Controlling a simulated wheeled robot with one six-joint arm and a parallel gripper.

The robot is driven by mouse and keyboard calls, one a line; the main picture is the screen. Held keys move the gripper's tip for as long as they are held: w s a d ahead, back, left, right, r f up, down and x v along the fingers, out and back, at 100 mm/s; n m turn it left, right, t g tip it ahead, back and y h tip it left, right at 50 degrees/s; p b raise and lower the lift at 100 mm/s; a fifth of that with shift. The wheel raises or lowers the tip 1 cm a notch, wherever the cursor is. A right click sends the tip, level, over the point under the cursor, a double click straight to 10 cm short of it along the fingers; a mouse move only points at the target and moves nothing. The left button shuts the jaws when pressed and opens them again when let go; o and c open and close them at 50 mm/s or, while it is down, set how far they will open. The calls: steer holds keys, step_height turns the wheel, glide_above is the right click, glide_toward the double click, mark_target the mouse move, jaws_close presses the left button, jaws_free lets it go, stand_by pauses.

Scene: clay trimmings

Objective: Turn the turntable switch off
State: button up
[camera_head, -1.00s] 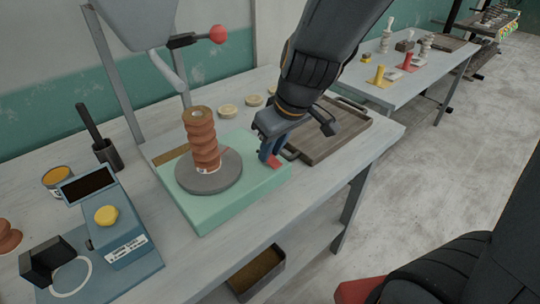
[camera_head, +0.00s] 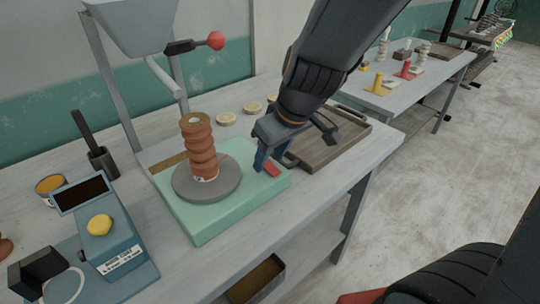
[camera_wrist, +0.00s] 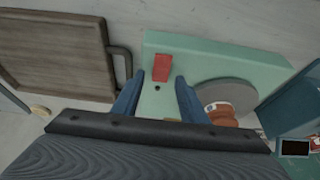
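The turntable has a pale green base (camera_head: 215,222) with a round grey wheel (camera_head: 186,190) carrying a ridged brown clay column (camera_head: 200,150). Its red switch (camera_head: 273,170) sits on top of the base near the right corner; it also shows in the wrist view (camera_wrist: 162,68). My gripper (camera_head: 262,160) is over that corner, just left of and behind the switch in the head view. In the wrist view my gripper (camera_wrist: 158,93) has its two blue fingers apart with nothing between them, and the switch lies just beyond the fingertips. I cannot tell whether they touch it.
A wooden tray (camera_head: 322,152) with handles lies right of the turntable. A blue scale (camera_head: 118,240) stands at the left front. A hopper (camera_head: 135,25) with a red-knobbed lever (camera_head: 216,40) stands behind. Small pale discs (camera_head: 226,118) lie at the back. The table's front right strip is clear.

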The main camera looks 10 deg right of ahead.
steer(key=v, duration=0.7)
steer(key=shift+r+p, duration=0.3)
steer(key=shift+r, duration=0.05)
steer(key=shift+s, duration=0.1)
steer(key=s+d+f+m+g+h, duration=0.1)
steer(key=d+f+m, duration=0.1)
steer(key=d+f, duration=0.1)
steer(key=s+d+f+m+g, duration=0.1)
steer(key=s+d+f+m, duration=0.1)
steer(key=d+f, duration=0.2)
steer(key=s+d+f+m+g+h, duration=0.1)
steer(key=s+d+f+m, duration=0.1)
steer(key=d+f, duration=0.2)
steer(key=shift+s+d+f+m+h, duration=0.15)
steer(key=shift+s+d+m+h, duration=0.15)
steer(key=shift+m, duration=0.1)
